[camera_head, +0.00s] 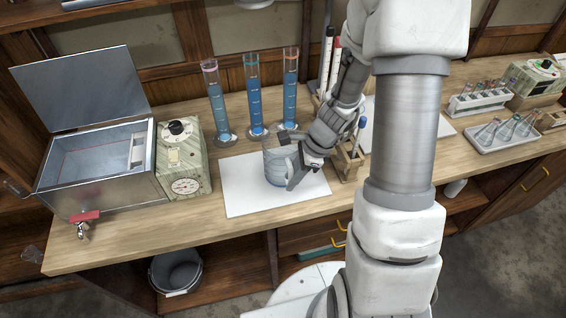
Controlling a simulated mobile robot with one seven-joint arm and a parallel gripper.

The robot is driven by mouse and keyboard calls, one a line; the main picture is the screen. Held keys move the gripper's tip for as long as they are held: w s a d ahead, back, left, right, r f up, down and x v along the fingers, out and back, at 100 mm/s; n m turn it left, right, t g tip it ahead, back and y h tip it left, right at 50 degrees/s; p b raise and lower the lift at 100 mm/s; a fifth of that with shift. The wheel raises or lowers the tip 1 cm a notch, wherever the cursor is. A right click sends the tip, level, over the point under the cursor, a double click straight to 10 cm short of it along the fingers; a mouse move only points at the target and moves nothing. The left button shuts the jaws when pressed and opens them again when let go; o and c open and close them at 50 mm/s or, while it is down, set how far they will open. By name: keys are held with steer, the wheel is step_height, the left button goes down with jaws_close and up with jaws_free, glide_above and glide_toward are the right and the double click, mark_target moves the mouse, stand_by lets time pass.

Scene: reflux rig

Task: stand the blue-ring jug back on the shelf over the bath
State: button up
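A pale, see-through jug (276,166) stands upright on a white mat (245,196) in the middle of the bench. A bluish band shows near its base; the picture is too small to show its ring clearly. My gripper (298,162) is at the jug's right side, reaching down from the upper right. Its fingers overlap the jug, and I cannot tell whether they are closed on it. The steel bath (105,185) stands at the left with its lid raised. A wooden shelf (35,20) runs above it at the top left, only partly in view.
A control box (183,165) with dials adjoins the bath. Several tall cylinders of blue liquid (253,95) stand behind the jug. A wooden rack (348,163) is close to the right of my gripper. A bucket (177,272) sits below. The bench's front left is clear.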

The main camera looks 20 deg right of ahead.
steer(key=shift+a+f, duration=0.2)
steer(key=shift+f, duration=0.45)
jaws_close()
stand_by(0.9)
